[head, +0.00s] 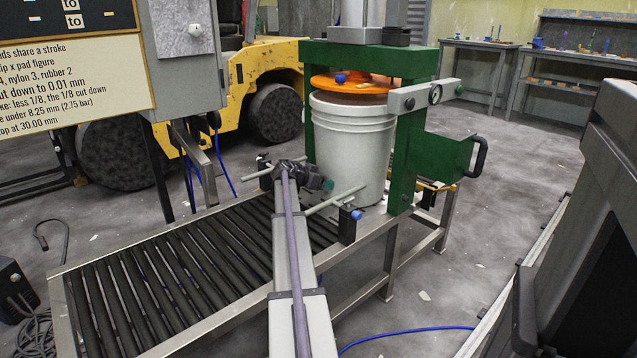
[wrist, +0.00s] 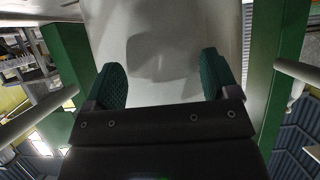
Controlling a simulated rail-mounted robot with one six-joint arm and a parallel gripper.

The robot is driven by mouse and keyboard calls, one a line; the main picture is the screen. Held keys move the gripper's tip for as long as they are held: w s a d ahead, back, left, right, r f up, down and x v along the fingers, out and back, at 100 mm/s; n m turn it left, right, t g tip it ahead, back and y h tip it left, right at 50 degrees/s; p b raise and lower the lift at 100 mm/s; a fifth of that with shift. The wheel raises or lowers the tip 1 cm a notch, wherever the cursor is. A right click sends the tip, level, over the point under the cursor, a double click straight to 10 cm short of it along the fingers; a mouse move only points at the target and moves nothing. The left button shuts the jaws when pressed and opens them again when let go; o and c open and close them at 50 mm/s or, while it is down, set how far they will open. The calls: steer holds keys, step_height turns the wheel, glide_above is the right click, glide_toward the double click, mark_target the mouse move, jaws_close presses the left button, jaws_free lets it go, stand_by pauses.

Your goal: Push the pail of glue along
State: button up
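The white pail of glue (head: 350,150) stands upright inside the green press frame (head: 408,150), at the far end of the roller conveyor. The press's orange plate (head: 350,84) is just above its rim; I cannot tell whether they touch. My gripper (head: 326,184) is low at the pail's near side. In the wrist view my gripper (wrist: 165,82) has its two green pads wide apart with nothing between them. The pail's wall (wrist: 165,45) fills the view just beyond the pads and carries a dark shadow. Whether the gripper touches the pail is unclear. The pail's contents are hidden.
Bare rollers (head: 180,270) lie on the near part of the conveyor. Guide rods (head: 335,199) reach in from both sides near the pail. A grey cabinet (head: 185,60) and a yellow forklift (head: 270,65) are at left. A blue hose (head: 405,333) lies on the floor.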

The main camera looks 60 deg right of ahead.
steer(key=shift+d, duration=0.15)
steer(key=shift+s+d, duration=0.35)
steer(key=shift+d, duration=0.35)
steer(key=w+a+r+p, duration=0.1)
steer(key=a+r+p, duration=0.3)
steer(key=r+p, duration=0.1)
steer(key=shift+w+a, duration=0.4)
